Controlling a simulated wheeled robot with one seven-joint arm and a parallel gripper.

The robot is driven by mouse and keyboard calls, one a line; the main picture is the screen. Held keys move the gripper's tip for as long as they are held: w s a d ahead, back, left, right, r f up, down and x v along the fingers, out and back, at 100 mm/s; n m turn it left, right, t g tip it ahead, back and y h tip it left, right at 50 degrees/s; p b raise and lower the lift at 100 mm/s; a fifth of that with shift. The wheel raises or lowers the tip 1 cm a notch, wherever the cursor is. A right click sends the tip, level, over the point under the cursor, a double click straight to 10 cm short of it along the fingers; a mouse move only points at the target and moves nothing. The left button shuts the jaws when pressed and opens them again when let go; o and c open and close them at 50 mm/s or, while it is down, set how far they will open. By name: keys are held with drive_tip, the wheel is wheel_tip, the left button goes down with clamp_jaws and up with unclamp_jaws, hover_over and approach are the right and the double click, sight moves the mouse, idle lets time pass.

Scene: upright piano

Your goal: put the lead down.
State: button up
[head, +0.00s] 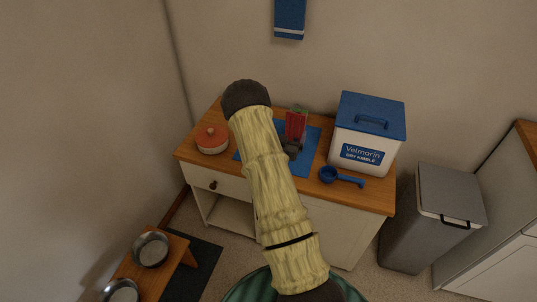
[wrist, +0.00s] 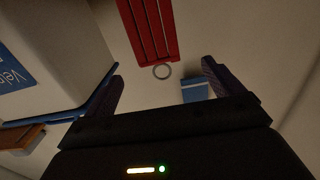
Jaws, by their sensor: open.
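The lead is a folded red strap bundle (head: 296,125), seen at the far side of the blue mat (head: 313,152) on the wooden cabinet top. In the wrist view the red lead (wrist: 150,30) is at the top, with a metal ring (wrist: 162,72) at its end. My gripper (wrist: 165,85) is open, with its dark fingers spread apart and the ring showing between them. In the head view my gripper is mostly hidden behind my arm, close to the lead. Whether the lead touches the mat or a finger I cannot tell.
A white bin (head: 361,157) with a blue lid stands right of the mat, with a blue scoop (head: 341,177) in front. A red-lidded jar (head: 212,139) is at the left. A blue towel (head: 290,18) hangs on the wall above. A grey bin (head: 432,215) stands right of the cabinet.

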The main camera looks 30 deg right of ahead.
drive_tip(key=s+a+r+n+g+y, duration=0.25)
drive_tip(key=a+y, duration=0.25)
drive_tip(key=a, duration=0.5)
drive_tip(key=s+a+r+n+g+y, duration=0.1)
drive_tip(key=a+r+n+y, duration=0.15)
drive_tip(key=a+y, duration=0.45)
drive_tip(key=s+a+r+n+g, duration=0.2)
drive_tip(key=s+a, duration=0.4)
drive_tip(key=s, duration=0.3)
drive_tip(key=s+a+r+n+g+y, duration=0.1)
drive_tip(key=s+a+r+n+g, duration=0.1)
drive_tip(key=s+a, duration=0.5)
drive_tip(key=s+r+g, duration=0.1)
drive_tip(key=s, duration=0.1)
drive_tip(key=shift+s+r+n, duration=0.3)
drive_tip(key=shift+s+n, duration=0.1)
